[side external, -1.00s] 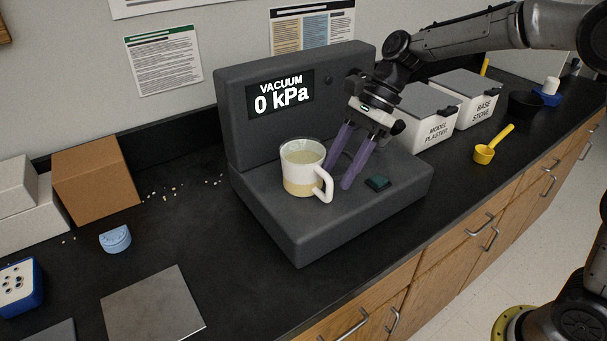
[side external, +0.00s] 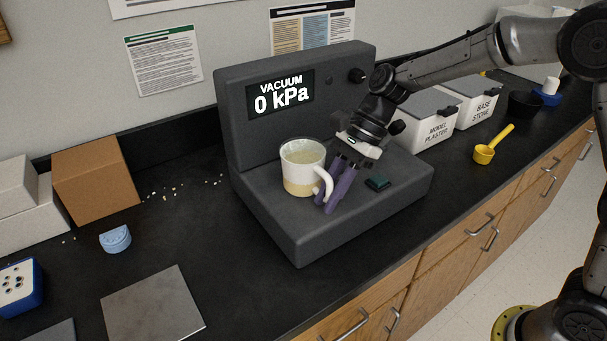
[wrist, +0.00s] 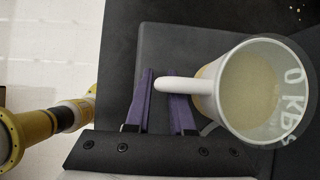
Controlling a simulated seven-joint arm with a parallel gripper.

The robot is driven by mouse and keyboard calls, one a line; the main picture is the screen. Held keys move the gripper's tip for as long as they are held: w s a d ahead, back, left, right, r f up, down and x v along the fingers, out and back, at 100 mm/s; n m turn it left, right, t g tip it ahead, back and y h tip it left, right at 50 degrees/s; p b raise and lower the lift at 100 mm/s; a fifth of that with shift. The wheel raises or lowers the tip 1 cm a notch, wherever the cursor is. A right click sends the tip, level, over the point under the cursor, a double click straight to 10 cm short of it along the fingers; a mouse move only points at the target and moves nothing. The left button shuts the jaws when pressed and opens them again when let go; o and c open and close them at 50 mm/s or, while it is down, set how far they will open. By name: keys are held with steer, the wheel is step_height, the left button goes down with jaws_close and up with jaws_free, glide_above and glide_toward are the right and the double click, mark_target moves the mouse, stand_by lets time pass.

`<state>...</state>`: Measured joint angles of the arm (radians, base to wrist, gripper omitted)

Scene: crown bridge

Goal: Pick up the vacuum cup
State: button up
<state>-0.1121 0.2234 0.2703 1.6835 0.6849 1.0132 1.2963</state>
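Contact with the handle is unclear.
A small dark green block (side external: 377,183) lies on the unit's base just right of my gripper. White bins (side external: 428,132) and a yellow scoop (side external: 485,153) are farther right. A metal plate (side external: 153,305) and blue dental model (side external: 115,239) lie left on the black counter.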

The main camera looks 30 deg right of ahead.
jaws_close()
steer(key=shift+r, duration=0.15)
stand_by(0.9)
